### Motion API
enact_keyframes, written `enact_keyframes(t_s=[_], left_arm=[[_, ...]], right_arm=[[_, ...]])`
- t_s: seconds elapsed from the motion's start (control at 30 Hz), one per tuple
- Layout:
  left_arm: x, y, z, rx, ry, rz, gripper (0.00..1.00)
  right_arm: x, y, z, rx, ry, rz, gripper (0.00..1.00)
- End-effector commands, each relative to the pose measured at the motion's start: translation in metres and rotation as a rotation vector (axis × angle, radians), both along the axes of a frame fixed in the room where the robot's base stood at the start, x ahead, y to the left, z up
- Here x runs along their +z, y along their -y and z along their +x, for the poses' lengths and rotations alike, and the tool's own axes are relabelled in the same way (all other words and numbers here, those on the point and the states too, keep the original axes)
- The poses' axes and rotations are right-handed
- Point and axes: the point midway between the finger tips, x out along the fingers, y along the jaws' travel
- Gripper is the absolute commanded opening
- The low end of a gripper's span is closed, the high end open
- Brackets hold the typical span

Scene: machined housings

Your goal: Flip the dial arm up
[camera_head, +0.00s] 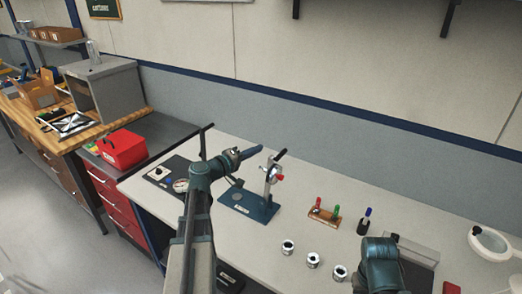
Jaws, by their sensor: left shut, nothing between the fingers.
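A round pale dial (181,185) sits on a dark plate (160,171) at the left of the bench, partly hidden by my left arm. A dark post (203,142) rises behind it. Further right, a blue-based stand (250,208) carries a metal upright with a red knob (281,177) and a black handle (280,154). I cannot tell which part is the dial arm. My left gripper (259,149) is shut and empty, pointing right above the bench, near the top of the stand in the picture. My right gripper is not visible; only part of my right arm shows at the bottom.
A wooden holder (323,216) has red and green-handled tools, with a blue-topped tool (365,220) beside it. Several machined housings (312,260) stand in front. The wall bounds the back.

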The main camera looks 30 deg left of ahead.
Motion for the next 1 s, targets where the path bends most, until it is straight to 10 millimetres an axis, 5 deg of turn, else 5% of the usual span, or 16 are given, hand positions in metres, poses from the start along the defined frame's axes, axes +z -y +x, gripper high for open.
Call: enact_keyframes(t_s=[0.4,1.0], left_arm=[[0.005,-0.020,-0.063,0.001,0.001,-0.001,0.00],[0.001,-0.013,-0.069,-0.023,-0.014,0.010,0.00]], right_arm=[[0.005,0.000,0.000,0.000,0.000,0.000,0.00],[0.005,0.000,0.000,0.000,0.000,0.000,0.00]])
